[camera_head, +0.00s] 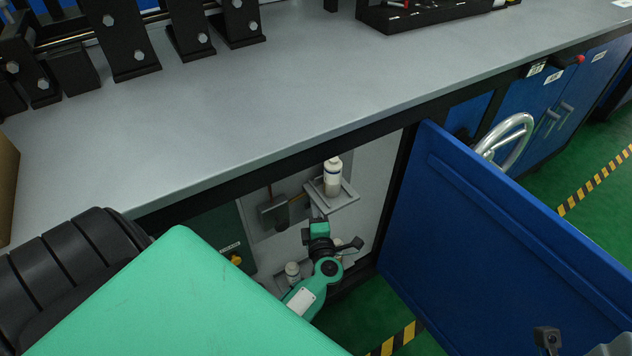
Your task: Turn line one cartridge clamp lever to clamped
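My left arm reaches into the open cabinet under the bench. Its green and black wrist and gripper (333,247) are low in the opening, just below a small grey bracket (346,200). The fingers are small and dark, and I cannot tell their spacing. A white cartridge (333,179) with a dark band stands upright on the bracket. A second white-topped cartridge (292,270) is lower, left of my wrist, and partly hidden. I cannot make out a clamp lever clearly.
A blue door (480,230) stands open to the right of the opening. The grey bench top (300,90) runs above it. A yellow knob (235,260) is on a dark green box at left. A silver handwheel (508,138) is behind the door.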

